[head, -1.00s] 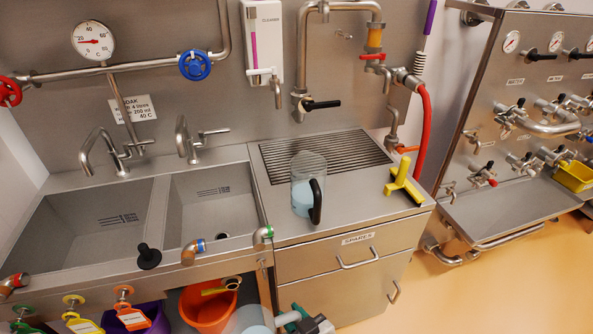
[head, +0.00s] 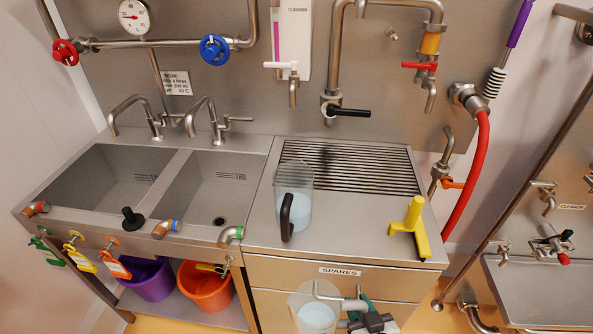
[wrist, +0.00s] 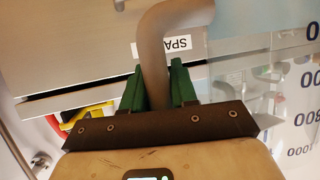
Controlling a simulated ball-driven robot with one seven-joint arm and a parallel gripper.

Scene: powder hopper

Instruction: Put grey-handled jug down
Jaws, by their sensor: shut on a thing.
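The grey-handled jug (head: 315,316) is clear, with pale blue liquid low inside. It is held in front of the drawer unit, low in the head view and partly cut off by the lower edge. My gripper (head: 361,307) is shut on its grey handle (head: 331,291). In the wrist view my green fingers (wrist: 158,88) stand either side of the grey handle (wrist: 160,50), and the jug's clear wall with printed numbers (wrist: 303,105) is at the right. The jug looks upright in the head view. Its base is out of view.
A black-handled jug (head: 293,202) with blue liquid stands on the steel counter (head: 340,244), in front of the drain grille (head: 350,165). Sinks (head: 215,190) are left. Bare counter shows between jug and squeegee.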

